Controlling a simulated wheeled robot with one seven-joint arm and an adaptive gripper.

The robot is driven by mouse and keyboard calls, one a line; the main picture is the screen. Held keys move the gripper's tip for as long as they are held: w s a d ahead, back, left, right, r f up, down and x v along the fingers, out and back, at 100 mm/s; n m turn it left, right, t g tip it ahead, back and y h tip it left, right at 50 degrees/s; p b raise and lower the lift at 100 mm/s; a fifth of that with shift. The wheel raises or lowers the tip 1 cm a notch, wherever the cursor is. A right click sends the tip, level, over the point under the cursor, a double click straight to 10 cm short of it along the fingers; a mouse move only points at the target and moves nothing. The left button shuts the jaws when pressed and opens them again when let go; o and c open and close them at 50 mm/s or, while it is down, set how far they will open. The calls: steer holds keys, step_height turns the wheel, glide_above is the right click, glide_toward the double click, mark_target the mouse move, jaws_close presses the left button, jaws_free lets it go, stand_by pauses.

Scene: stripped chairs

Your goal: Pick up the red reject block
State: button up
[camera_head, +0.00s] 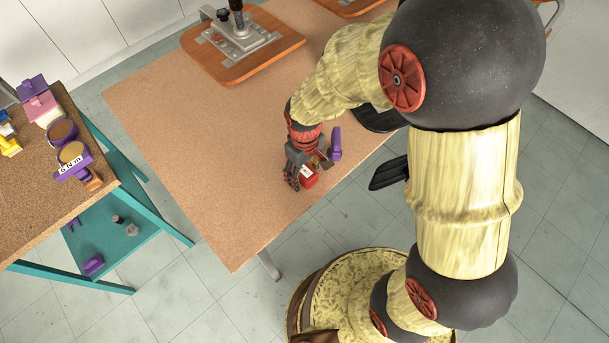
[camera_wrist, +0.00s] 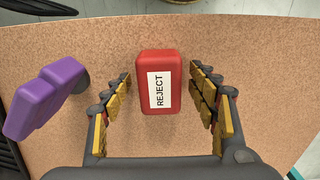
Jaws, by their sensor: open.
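The red reject block (camera_wrist: 158,62) stands on the brown tabletop, with a white label reading REJECT.
A purple object (camera_wrist: 45,97) stands left of my gripper; in the head view it is just right of it (camera_head: 336,143). The brown table (camera_head: 200,140) has clear room to the left. A teal-framed side table (camera_head: 30,215) holds several small items.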

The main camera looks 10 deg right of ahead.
steer(key=c, duration=0.3)
steer(key=c, duration=1)
